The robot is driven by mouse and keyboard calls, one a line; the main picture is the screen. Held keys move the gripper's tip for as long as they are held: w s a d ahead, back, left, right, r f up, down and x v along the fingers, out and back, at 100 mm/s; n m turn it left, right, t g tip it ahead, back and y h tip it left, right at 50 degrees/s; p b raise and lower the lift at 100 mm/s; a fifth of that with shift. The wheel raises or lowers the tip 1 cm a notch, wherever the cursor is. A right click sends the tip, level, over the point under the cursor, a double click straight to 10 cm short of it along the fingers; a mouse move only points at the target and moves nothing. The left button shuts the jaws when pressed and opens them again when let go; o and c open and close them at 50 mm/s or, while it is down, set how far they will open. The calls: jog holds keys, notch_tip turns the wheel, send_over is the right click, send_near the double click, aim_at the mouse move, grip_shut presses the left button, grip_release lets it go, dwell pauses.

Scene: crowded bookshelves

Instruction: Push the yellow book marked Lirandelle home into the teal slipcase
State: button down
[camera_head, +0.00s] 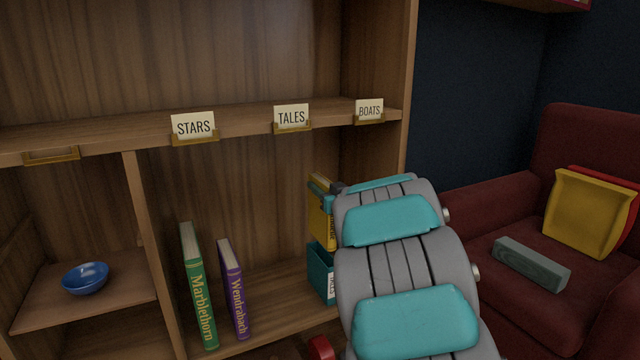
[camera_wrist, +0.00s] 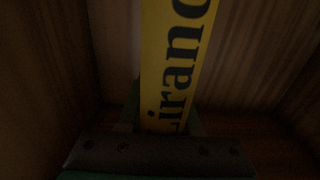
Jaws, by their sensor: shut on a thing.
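The yellow book (camera_head: 319,222) is upright at the right end of the lower shelf, partly hidden by my arm. Its spine, with part of the dark lettering "Liran", fills the middle of the wrist view (camera_wrist: 176,65). The teal slipcase (camera_head: 318,272) stands on the shelf directly below it, with a white label partly showing. The book's lower end meets the slipcase's top edge in the head view; how deep it sits inside is hidden. My gripper (camera_head: 332,195) is at the book's upper part, shut on it; its fingertips are mostly hidden.
A green Marblethorn book (camera_head: 198,285) and a purple Wendrabach book (camera_head: 233,288) stand left of the slipcase. A blue bowl (camera_head: 86,278) is in the left compartment. The shelf's right side wall is close by. A red armchair (camera_head: 490,215) stands at right.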

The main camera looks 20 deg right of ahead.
jog(key=shift+f+b, duration=0.7)
jog(key=shift+f, duration=1)
jog(key=shift+p, duration=0.8)
dwell(0.5)
